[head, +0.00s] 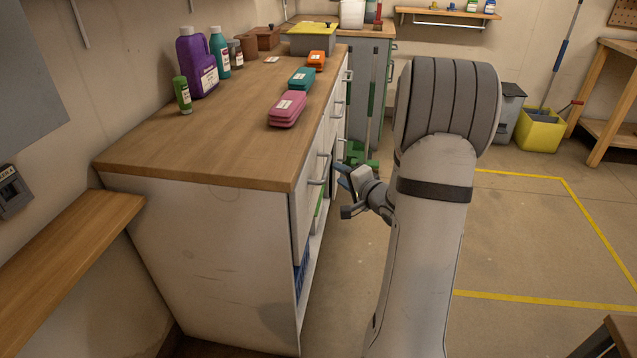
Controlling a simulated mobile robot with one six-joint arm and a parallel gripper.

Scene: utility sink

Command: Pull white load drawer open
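The white cabinet's drawer fronts (304,205) face right and show only at a steep angle. The nearest one has a grey bar handle (318,182) near its top. More handles show farther along. I cannot read any label, so I cannot tell which drawer is the white load drawer. No drawer clearly stands out from the cabinet. My gripper (344,192) is just right of the nearest handle in the picture. Its two fingers are spread, with nothing visible between them. I cannot tell whether a finger touches the cabinet. My arm hides part of the floor behind it.
The wooden countertop (215,150) holds bottles, pink (288,108) and teal (302,78) folded cloths, and boxes. An open lower shelf holds a blue crate (301,271). A green-handled tool stands beyond the gripper.

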